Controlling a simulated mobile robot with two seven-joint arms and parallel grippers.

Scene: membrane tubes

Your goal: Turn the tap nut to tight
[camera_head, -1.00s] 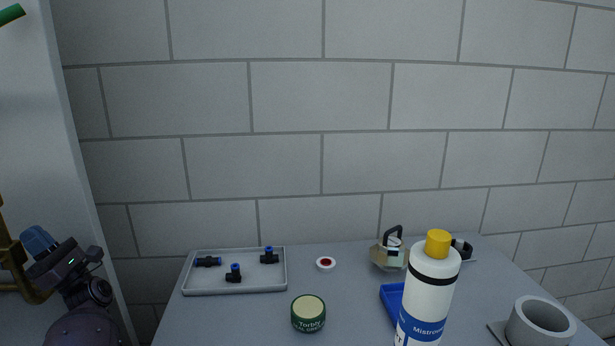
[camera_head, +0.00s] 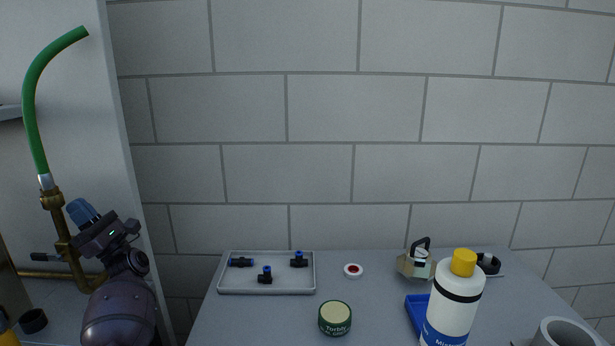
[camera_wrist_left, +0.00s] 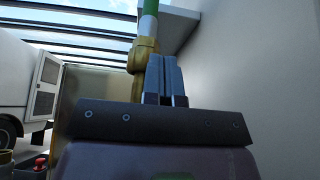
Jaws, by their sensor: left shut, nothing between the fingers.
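The brass tap nut (camera_head: 51,200) sits at the top of the brass tap pipe at the left of the head view, below the metal end of the green hose (camera_head: 33,125). Brass fitting (camera_wrist_left: 143,54) also shows in the left wrist view, just left of and beyond my fingers. My left gripper (camera_head: 80,209), with blue fingers, is right of the nut in the head view. In the left wrist view its fingers (camera_wrist_left: 165,72) are together with nothing between them. They overlap the brass in that view; I cannot tell whether they touch it. My right gripper is not in view.
A pale panel (camera_head: 100,130) stands behind the tap. The grey table (camera_head: 380,315) at right holds a tray (camera_head: 290,285) of black fittings, a green jar (camera_head: 335,319), a white bottle (camera_head: 454,305) and a grey cup-shaped part (camera_head: 563,335).

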